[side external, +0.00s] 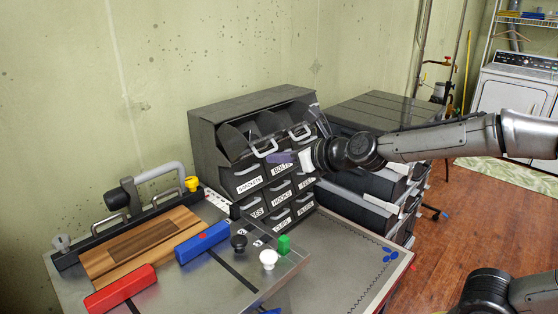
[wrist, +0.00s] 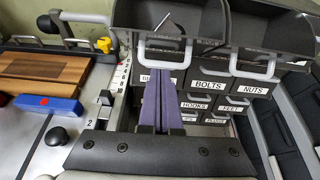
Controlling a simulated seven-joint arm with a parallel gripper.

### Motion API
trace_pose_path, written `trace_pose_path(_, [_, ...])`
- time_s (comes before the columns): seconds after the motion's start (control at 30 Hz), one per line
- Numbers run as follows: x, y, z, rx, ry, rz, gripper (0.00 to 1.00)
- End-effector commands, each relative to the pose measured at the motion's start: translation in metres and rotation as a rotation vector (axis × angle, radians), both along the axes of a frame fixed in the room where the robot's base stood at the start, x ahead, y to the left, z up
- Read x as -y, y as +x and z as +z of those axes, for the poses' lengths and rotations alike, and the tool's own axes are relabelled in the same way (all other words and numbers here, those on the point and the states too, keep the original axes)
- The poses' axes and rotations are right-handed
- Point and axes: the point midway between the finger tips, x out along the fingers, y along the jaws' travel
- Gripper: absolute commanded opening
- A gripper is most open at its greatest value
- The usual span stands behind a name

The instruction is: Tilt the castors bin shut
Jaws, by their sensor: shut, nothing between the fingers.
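A dark small-parts cabinet (side external: 240,120) stands on the metal bench with rows of labelled bins. In its top row, bins (side external: 235,143) are tilted out and open. The wrist view shows two open bins: a left one (wrist: 140,14) with a thin bent metal piece inside, and a right one (wrist: 275,30). No castors label is readable, so I cannot tell which is the castors bin. My gripper (side external: 272,158) is shut and empty, its purple fingers (wrist: 165,75) just below the left open bin's handle (wrist: 150,60); contact is unclear.
Labelled bins below, including BOLTS (wrist: 210,85) and NUTS (wrist: 252,90), look shut. A dark drawer unit (side external: 385,115) stands at right. A wooden board (side external: 140,245), blue block (side external: 203,243), red block (side external: 120,290) and knobs (side external: 268,258) occupy the bench's left. Bench front right is mostly clear.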

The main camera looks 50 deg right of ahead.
Motion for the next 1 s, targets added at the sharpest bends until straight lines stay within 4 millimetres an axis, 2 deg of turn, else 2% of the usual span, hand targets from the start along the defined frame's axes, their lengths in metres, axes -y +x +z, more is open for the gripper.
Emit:
trace_pose_path(0.37, [0.0, 0.002, 0.005, 0.0, 0.0, 0.0, 0.0])
trace_pose_path(1.0, [0.0, 0.017, 0.03, -0.002, 0.0, 0.001, 0.0])
